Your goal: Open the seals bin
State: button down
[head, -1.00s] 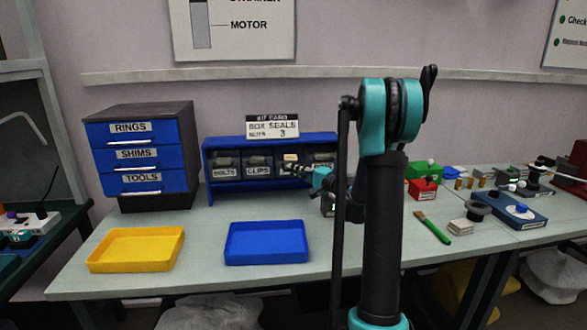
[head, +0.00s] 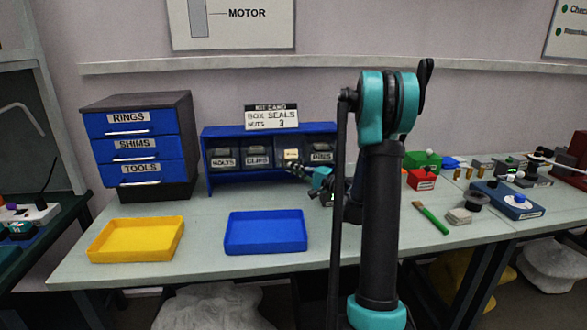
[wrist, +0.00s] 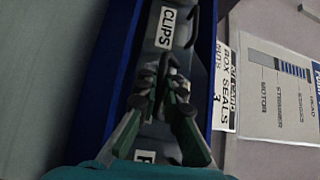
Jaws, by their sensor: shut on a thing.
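The blue bin rack (head: 329,129) stands at the back of the bench. Its bins marked BOLTS (head: 222,162), CLIPS (head: 257,160) and PINS (head: 321,157) can be read. The seals bin would be the one between CLIPS and PINS; its label is hidden by my gripper, and a small cream patch (head: 291,155) shows there. My gripper (head: 296,167) is at the front of this bin. In the wrist view my gripper (wrist: 168,82) is shut on a dark part that looks like the bin's handle, between the CLIPS label (wrist: 166,27) and a mostly covered label.
A kit card (head: 271,117) reading BOX SEALS stands above the rack. A blue drawer cabinet (head: 137,147) is to its left. A yellow tray (head: 137,239) and a blue tray (head: 265,232) lie in front. A green-handled brush (head: 432,219) lies right of my arm.

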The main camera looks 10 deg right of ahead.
jog(key=shift+f, duration=0.15)
dwell(0.4)
jog(key=c, duration=1.9)
grip_release()
jog(key=v, duration=1.2)
